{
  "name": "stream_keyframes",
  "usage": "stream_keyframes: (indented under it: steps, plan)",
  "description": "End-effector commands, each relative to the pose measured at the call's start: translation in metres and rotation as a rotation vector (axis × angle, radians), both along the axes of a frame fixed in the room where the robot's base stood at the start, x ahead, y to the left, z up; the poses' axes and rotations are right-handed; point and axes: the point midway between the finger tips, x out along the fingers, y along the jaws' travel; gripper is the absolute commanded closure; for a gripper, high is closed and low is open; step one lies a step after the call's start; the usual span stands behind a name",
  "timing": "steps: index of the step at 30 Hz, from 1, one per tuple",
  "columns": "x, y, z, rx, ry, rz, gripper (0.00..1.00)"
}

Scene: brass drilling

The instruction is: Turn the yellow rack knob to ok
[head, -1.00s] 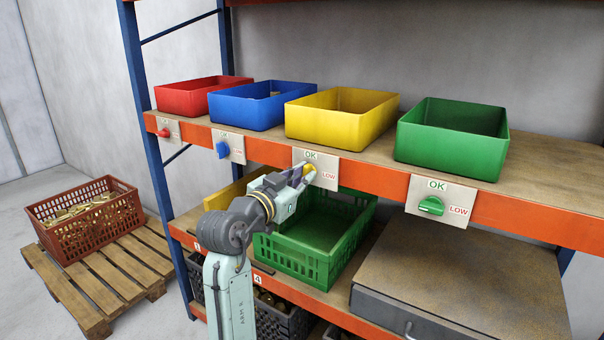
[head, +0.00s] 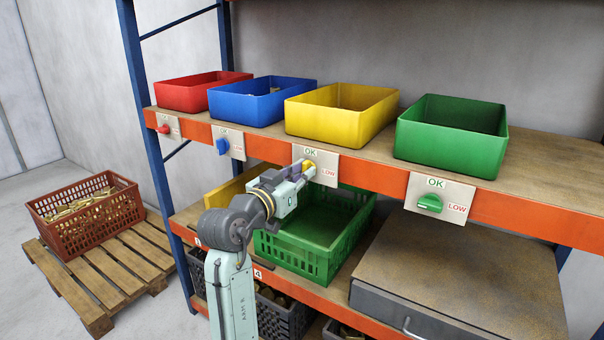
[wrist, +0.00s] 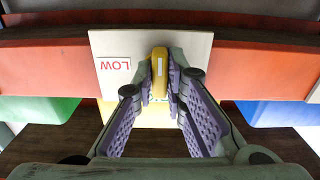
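The yellow rack knob (head: 308,166) sits on a white plate (head: 327,177) on the orange shelf beam, below the yellow bin. The plate has OK at the top and LOW at the right.
Red, blue and green knobs (head: 430,203) sit on plates along the same beam. Bins stand on the shelf above. A green crate (head: 300,262) is below my gripper, with a grey drawer box (head: 385,308) to its right.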

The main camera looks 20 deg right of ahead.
Motion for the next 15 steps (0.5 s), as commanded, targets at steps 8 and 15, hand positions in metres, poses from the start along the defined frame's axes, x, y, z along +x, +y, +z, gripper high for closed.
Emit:
stream_keyframes:
  steps: [8,15]
  plan:
    - [-0.0003,-0.0016,0.0032,-0.004,-0.007,-0.001,0.68]
    - [-0.0003,-0.0011,0.0016,-0.001,-0.003,-0.001,0.68]
